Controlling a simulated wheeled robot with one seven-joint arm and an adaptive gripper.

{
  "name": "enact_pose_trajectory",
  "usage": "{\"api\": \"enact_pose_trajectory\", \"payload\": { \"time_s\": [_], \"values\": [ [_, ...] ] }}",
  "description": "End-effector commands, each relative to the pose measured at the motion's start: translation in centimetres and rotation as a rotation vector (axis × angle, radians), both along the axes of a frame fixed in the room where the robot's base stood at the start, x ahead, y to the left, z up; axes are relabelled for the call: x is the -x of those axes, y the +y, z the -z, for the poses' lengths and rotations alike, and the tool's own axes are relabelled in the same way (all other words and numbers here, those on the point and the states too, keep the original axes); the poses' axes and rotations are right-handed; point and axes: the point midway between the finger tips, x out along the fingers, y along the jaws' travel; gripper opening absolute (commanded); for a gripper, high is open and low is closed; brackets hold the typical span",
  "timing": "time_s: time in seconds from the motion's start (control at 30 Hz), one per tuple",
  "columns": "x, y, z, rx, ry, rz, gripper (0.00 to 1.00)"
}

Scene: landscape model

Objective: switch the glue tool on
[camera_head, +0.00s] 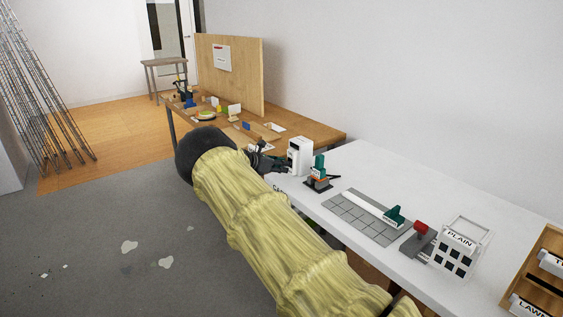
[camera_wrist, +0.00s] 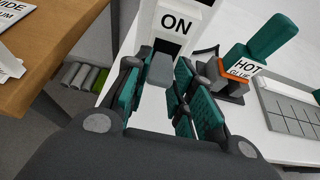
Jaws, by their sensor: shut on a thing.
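In the head view my gripper (camera_head: 272,161) is partly hidden by my arm. The green hot glue tool (camera_head: 319,166) sits in a dark stand beside the box; its HOT GLUE label (camera_wrist: 246,67) shows in the wrist view.
A grey tiled mat (camera_head: 365,218), a red-topped device (camera_head: 420,229) and a white PLAIN holder (camera_head: 456,255) stand farther right on the white table. A wooden table (camera_head: 310,134) with small items adjoins at the back left. Grey floor lies open at left.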

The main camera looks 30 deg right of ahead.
Motion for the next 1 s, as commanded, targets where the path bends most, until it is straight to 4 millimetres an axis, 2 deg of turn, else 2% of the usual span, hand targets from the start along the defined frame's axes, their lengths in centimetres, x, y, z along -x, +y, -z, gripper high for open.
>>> {"api": "enact_pose_trajectory", "payload": {
  "time_s": [0.03, 0.5, 1.0],
  "values": [
    [0.1, -0.2, -0.9, -0.046, 0.001, 0.004, 0.01],
    [0.0, -0.5, -2.0, -0.338, 0.026, 0.002, 0.01],
    [0.0, -0.7, -2.1, -0.431, 0.037, 0.000, 0.01]
  ]
}}
